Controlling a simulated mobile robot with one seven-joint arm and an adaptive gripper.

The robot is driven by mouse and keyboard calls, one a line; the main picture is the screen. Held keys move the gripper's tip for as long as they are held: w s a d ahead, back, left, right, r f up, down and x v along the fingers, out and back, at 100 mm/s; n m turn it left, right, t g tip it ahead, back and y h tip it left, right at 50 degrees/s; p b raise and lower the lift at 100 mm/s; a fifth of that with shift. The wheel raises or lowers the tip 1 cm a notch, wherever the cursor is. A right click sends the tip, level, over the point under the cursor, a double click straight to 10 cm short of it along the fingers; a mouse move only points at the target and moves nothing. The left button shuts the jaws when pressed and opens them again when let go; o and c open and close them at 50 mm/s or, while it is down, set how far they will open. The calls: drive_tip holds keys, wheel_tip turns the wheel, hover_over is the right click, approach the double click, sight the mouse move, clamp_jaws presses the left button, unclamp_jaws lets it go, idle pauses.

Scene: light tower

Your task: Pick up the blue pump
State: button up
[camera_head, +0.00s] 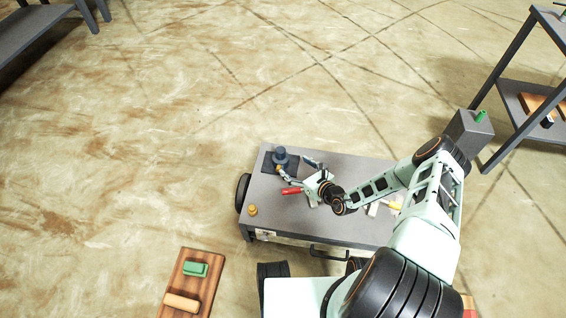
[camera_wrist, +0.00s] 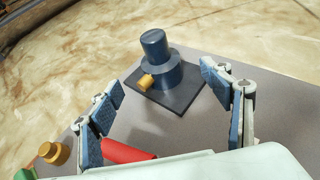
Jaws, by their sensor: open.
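The blue pump (camera_head: 280,155) is a dark blue stepped cylinder with a small yellow part on its side. It stands upright on a dark square plate at the far left corner of the grey cart top. In the wrist view the pump (camera_wrist: 158,68) is ahead, between and beyond my fingertips. My gripper (camera_head: 298,171) is open and empty over the cart. Its two blue-padded fingers spread either side of the pump in the wrist view (camera_wrist: 163,82), apart from it.
A red piece (camera_head: 292,190) lies beside my gripper on the cart (camera_head: 345,227). A yellow knob (camera_head: 252,210) is at the cart's left front. A wooden board (camera_head: 190,286) with green and tan blocks lies in front. A shelf (camera_head: 510,95) stands to the right.

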sight(284, 157)
drive_tip(key=b+x, duration=0.2)
drive_tip(key=x, duration=0.3)
drive_tip(key=shift+f, duration=0.15)
drive_tip(key=b+x, duration=0.2)
drive_tip(key=x, duration=0.3)
drive_tip(key=shift+b, duration=0.35)
drive_tip(key=shift+w+a, duration=0.25)
drive_tip(key=shift+w, duration=0.05)
drive_tip(key=shift+c, duration=0.4)
clamp_jaws()
drive_tip(key=shift+w+r, duration=0.1)
drive_tip(key=shift+r, duration=0.2)
